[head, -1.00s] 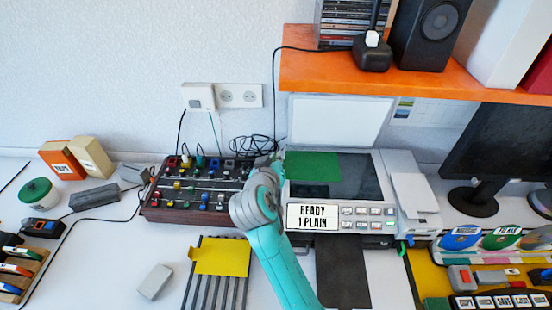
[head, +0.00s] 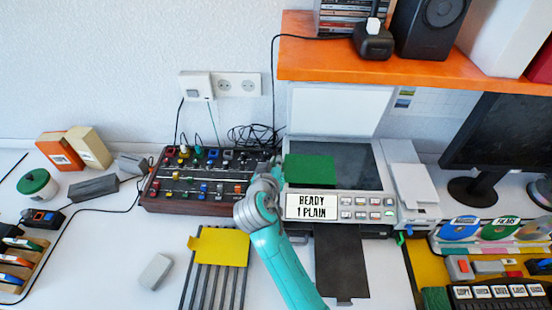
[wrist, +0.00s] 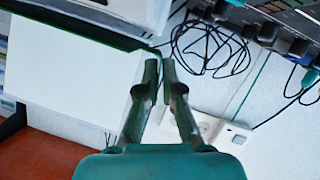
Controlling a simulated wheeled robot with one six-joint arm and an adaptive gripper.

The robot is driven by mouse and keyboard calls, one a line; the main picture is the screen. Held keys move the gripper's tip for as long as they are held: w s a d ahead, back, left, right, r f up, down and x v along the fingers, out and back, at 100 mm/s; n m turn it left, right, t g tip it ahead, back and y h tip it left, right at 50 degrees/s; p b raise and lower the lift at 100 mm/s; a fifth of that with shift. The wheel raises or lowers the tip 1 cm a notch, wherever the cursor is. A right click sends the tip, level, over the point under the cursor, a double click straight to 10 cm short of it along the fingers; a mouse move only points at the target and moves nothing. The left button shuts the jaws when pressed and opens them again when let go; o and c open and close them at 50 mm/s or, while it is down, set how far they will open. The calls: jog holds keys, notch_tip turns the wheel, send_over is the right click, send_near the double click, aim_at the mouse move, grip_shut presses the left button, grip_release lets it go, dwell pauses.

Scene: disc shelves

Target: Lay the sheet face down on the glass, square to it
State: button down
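The green sheet (head: 310,169) shows over the left part of the copier's dark glass (head: 358,165) in the head view. Its edges look nearly in line with the glass; I cannot tell whether it touches it. My gripper (wrist: 160,62) is at the sheet's left edge, mostly hidden behind my arm in the head view. In the wrist view its fingers are nearly together, with the sheet's dark green edge (wrist: 85,28) running up-left from the tips. The copier lid (head: 338,110) stands open behind the glass. The display (head: 312,207) reads "READY 1 PLAIN".
A yellow sheet (head: 220,247) lies on a ribbed rack (head: 212,285) in front. A control box with coloured knobs (head: 198,185) stands left of the copier. An orange shelf (head: 390,65) overhangs behind. Loose cable (head: 255,137) lies behind my gripper.

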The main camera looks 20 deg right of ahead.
jog(key=shift+f, duration=0.5)
dwell(0.5)
jog(key=c, duration=1.2)
grip_release()
jog(key=shift+c, duration=0.2)
jog(key=v, duration=1.2)
jog(key=shift+s, duration=0.1)
